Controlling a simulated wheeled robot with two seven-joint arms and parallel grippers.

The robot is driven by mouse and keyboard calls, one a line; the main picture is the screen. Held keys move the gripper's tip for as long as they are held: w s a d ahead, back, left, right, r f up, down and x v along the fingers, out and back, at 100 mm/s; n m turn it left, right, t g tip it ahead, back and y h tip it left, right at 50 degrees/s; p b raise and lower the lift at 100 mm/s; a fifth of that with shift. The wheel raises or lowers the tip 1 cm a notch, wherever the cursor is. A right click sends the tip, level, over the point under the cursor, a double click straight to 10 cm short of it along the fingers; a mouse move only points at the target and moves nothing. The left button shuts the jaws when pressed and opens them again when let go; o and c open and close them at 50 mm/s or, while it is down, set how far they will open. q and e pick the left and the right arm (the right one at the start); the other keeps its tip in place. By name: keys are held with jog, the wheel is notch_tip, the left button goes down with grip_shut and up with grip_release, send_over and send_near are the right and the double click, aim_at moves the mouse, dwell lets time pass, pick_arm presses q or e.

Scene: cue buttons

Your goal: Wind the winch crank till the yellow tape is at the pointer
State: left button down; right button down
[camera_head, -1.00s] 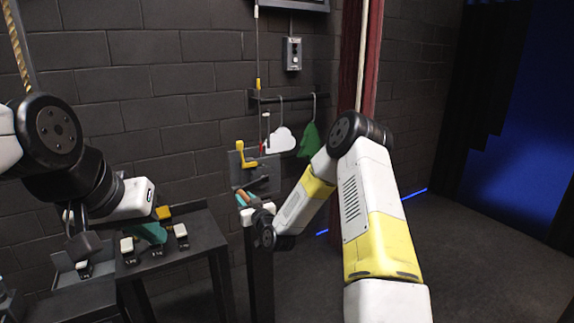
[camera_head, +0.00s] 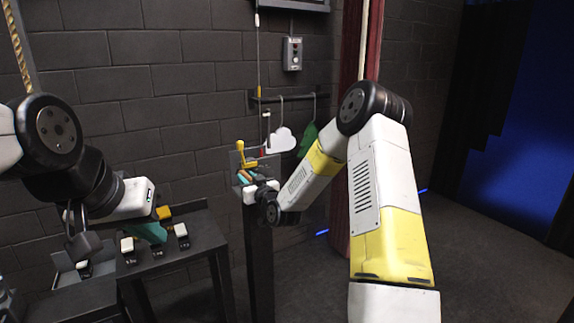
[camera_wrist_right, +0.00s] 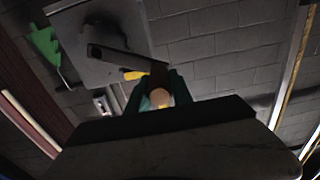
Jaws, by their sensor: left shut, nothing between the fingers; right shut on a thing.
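The winch (camera_head: 237,160) is a grey plate on a dark post by the wall, with a yellow L-shaped part (camera_head: 241,148) on it. My right gripper (camera_head: 244,177) is shut on the crank's wooden handle. In the right wrist view the teal fingers (camera_wrist_right: 158,92) sit either side of the round handle end (camera_wrist_right: 160,97), and the dark crank arm (camera_wrist_right: 125,58) reaches to the plate. A small yellow mark, apparently the tape (camera_head: 258,91), is on the thin line above. I cannot make out the pointer clearly. My left gripper (camera_head: 152,232) is shut and empty over the side table.
The dark side table (camera_head: 185,252) holds several white-topped buttons (camera_head: 181,231) and a yellow block (camera_head: 163,212). A white cloud (camera_head: 281,140) and a partly hidden green tree (camera_head: 306,138) hang from a wall rail. A grey switch box (camera_head: 292,54) is above.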

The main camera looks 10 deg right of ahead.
jog(key=shift+w+d+r, duration=0.25)
jog(key=shift+d+r, duration=0.6)
jog(key=shift+d, duration=0.15)
jog(key=d, duration=0.1)
jog(key=w+d+r, duration=0.1)
jog(key=d, duration=0.1)
jog(key=d+r, duration=0.1)
jog(key=shift+w+d+r, duration=0.15)
jog(key=shift+w, duration=0.1)
jog(key=shift+w+d+r, duration=0.1)
jog(key=shift+w+d, duration=0.2)
jog(key=shift+d, duration=0.55)
jog(key=shift+w+d+f, duration=0.1)
jog(key=shift+w+d, duration=0.25)
jog(key=shift+d, duration=0.45)
jog(key=shift+w+d+r, duration=0.1)
jog(key=shift+w+d, duration=0.2)
jog(key=shift+d, duration=0.55)
